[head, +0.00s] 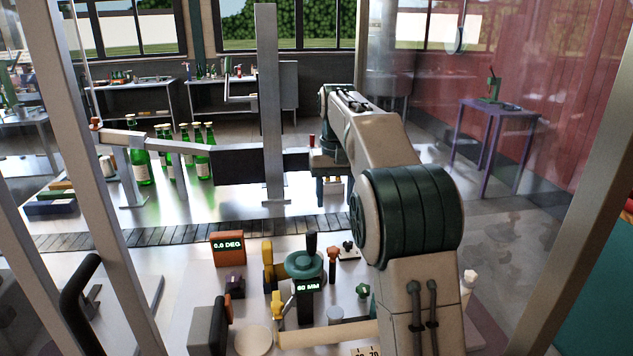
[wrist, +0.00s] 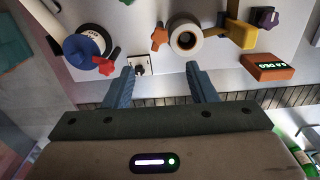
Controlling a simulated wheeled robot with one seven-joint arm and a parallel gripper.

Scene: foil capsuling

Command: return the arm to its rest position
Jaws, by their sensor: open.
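My arm rises on the right of the head view and bends over, with my gripper (head: 333,198) pointing down above the bench. In the wrist view my gripper (wrist: 163,72) has its two blue fingers wide apart, with nothing between them. Beyond the fingertips is a light machine panel carrying a small switch plate (wrist: 141,64), an orange star knob (wrist: 159,37) and a round hub (wrist: 186,38). The fingers look apart from these parts.
Green bottles (head: 202,160) stand behind the slatted conveyor (head: 150,234). A metal post (head: 268,100) and crossbar stand close to my gripper's left. Frame posts (head: 590,160) flank the view.

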